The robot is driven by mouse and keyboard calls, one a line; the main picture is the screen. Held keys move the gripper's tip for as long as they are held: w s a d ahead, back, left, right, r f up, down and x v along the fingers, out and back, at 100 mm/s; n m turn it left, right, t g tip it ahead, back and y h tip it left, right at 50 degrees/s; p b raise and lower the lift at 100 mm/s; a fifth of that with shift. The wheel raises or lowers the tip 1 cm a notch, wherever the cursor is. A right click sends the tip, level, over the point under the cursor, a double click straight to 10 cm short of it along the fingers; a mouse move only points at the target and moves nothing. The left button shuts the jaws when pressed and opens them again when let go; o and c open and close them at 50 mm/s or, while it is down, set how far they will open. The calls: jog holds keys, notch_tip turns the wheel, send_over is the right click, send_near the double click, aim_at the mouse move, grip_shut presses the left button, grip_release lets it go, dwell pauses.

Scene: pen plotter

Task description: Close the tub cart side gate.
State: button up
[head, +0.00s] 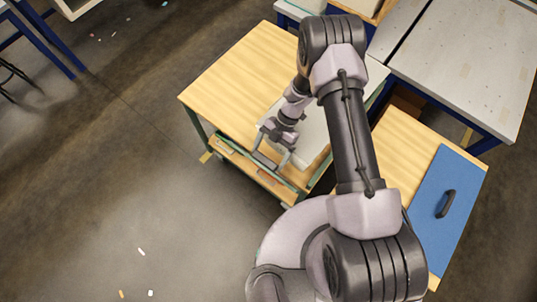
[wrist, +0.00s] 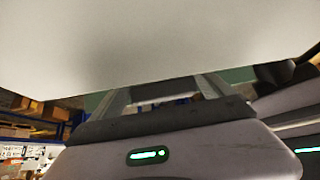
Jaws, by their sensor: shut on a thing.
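A cart with a pale wooden top (head: 235,85) and green frame stands left of my arm in the head view. My gripper (head: 267,161) is at its near side edge, pointing down and shut on a grey bar there. In the wrist view, my gripper (wrist: 165,92) shows its two grey fingers with the bar between their tips. I cannot tell how the bar joins the cart or the side gate. No gate panel shows clearly, so I cannot tell its angle. A large pale panel (head: 313,132) lies beside my gripper and fills the top of the wrist view (wrist: 160,40).
The cart's lower shelf (head: 230,155) holds small items. A wooden bench with a blue board (head: 434,215) and dark handle (head: 446,204) stands at right. A grey-topped table (head: 465,60) is behind it. The floor (head: 110,190) at left is mostly clear, with scattered scraps.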

jog(key=o, duration=1.8)
jog(key=shift+w+d, duration=0.1)
jog(key=v, duration=1.7)
jog(key=shift+p, duration=0.3)
jog(key=shift+w+d+r, duration=0.1)
jog(key=shift+c, duration=0.2)
